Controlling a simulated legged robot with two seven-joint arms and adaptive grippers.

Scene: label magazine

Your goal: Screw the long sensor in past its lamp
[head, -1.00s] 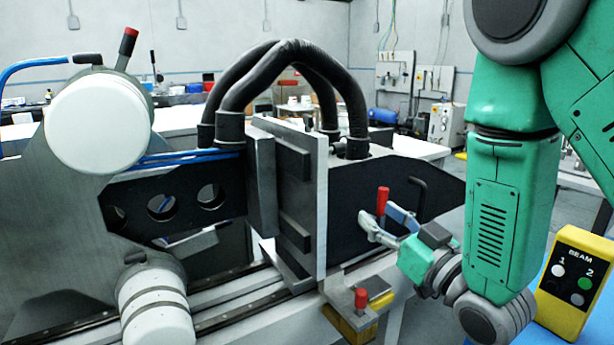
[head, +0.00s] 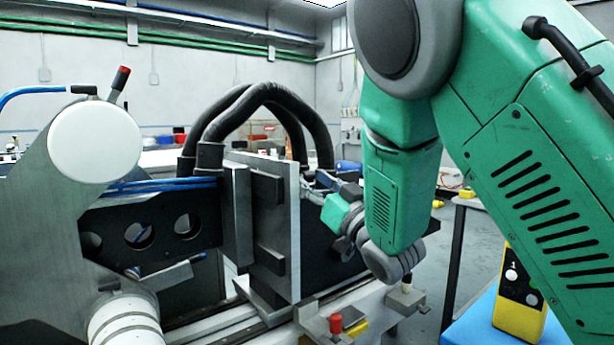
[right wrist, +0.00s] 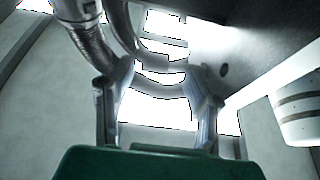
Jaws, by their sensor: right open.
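My right gripper (head: 314,184) is just right of the upright grey plate (head: 280,235), partly hidden by its own wrist. The right wrist view shows its two fingers (right wrist: 157,95) apart, with nothing between them and dark hoses beyond. A short red-capped part (head: 335,323) stands upright on the bracket below, clear of the gripper. I cannot tell whether it is a sensor. I cannot make out the long sensor or its lamp; my right arm covers part of the area behind the plate. My left gripper is not in view.
Thick black hoses (head: 240,97) arch behind the plate. White rollers (head: 95,142) and a black holed panel (head: 110,235) fill the left. A yellow button box (head: 520,310) stands at lower right on a blue surface (head: 475,322).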

